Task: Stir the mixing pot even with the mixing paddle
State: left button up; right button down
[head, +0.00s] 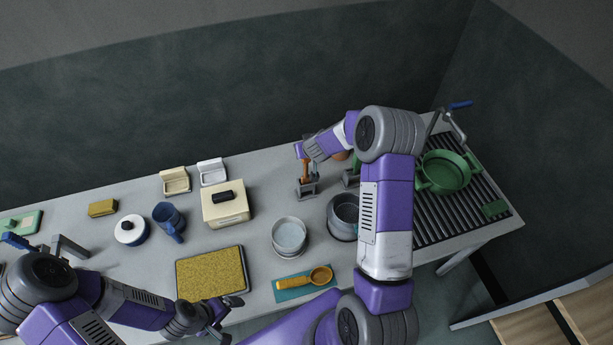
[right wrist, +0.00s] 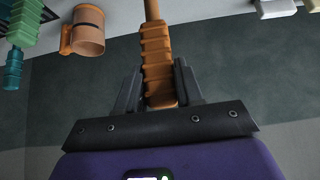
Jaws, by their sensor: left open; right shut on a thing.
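The mixing paddle shows as a ribbed orange handle (right wrist: 157,65) with a thinner shaft in the right wrist view. In the head view its orange part (head: 305,170) stands upright at a grey stand (head: 306,193); I cannot tell whether it is in the stand or just above it. My right gripper (right wrist: 159,88) is shut on the handle. The mixing pot, seemingly the grey pot (head: 343,214), stands to the right and nearer, partly hidden by my right arm. My left gripper (head: 224,312) is open and empty by the table's front edge.
A pale bowl (head: 289,236) stands left of the pot. An orange ladle (head: 306,279) lies on a teal mat. A yellow-topped tray (head: 210,272) lies near my left gripper. An orange mug (right wrist: 86,30) and green pan (head: 446,172) are to the right.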

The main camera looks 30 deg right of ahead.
jog(key=shift+r, duration=1.7)
jog(key=shift+r, duration=1.75)
